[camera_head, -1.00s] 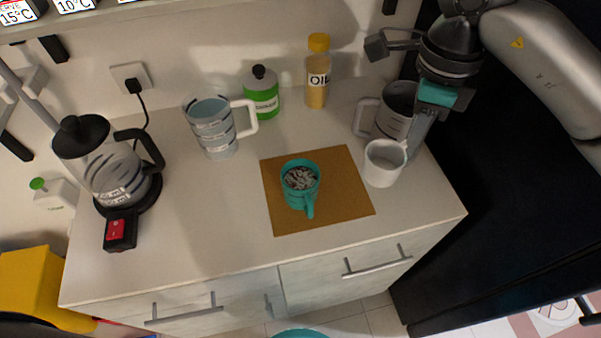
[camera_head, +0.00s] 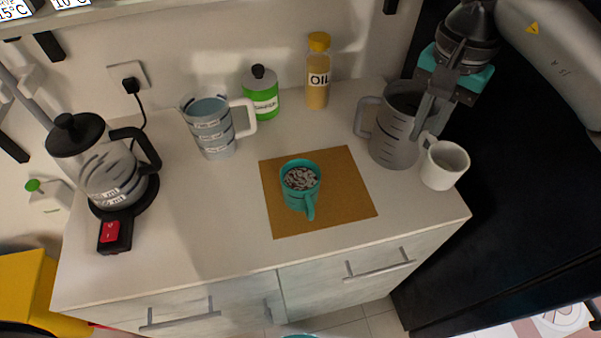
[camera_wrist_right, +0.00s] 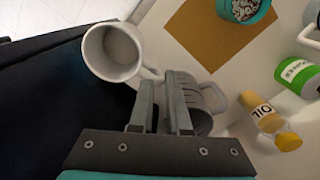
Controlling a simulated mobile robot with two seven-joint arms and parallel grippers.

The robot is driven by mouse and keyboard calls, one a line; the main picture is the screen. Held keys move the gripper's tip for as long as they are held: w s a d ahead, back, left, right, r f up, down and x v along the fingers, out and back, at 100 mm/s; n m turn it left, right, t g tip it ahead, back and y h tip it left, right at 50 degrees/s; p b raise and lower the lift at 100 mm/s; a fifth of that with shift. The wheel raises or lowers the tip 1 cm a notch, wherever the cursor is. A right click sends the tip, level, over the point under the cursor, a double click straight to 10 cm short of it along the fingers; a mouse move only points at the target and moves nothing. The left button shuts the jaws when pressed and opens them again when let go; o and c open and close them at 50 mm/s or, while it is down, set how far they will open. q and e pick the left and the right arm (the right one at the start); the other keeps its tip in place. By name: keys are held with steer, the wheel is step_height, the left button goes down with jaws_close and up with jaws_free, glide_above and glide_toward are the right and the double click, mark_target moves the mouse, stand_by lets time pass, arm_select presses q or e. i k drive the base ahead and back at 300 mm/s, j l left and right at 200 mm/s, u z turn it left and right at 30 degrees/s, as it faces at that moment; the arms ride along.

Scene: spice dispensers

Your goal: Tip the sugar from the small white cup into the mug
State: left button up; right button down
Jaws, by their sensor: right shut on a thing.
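The small white cup (camera_head: 444,166) is at the right end of the counter, looking roughly upright. My right gripper (camera_head: 427,130) is shut on its handle, with the cup just beyond the fingertips. The right wrist view shows the cup (camera_wrist_right: 111,52) open towards the camera, its inside pale; I cannot make out sugar in it. The right fingers (camera_wrist_right: 163,82) meet the handle there. The teal mug (camera_head: 301,188) stands on the brown mat, left of the cup and well apart from it, with dark and white speckled contents. My left gripper is not in view.
A grey measuring jug (camera_head: 394,140) stands close left of the right fingers. A kettle (camera_head: 95,165) is at left. The brown mat (camera_head: 345,190) has bare room around the mug.

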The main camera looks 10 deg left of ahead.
mark_target(299, 178)
steer(key=l+u, duration=0.2)
steer(key=u, duration=0.2)
steer(key=k+l+u, duration=0.1)
steer(key=u, duration=0.3)
steer(key=k+l+u, duration=0.1)
steer(key=u, duration=0.3)
steer(key=l, duration=0.1)
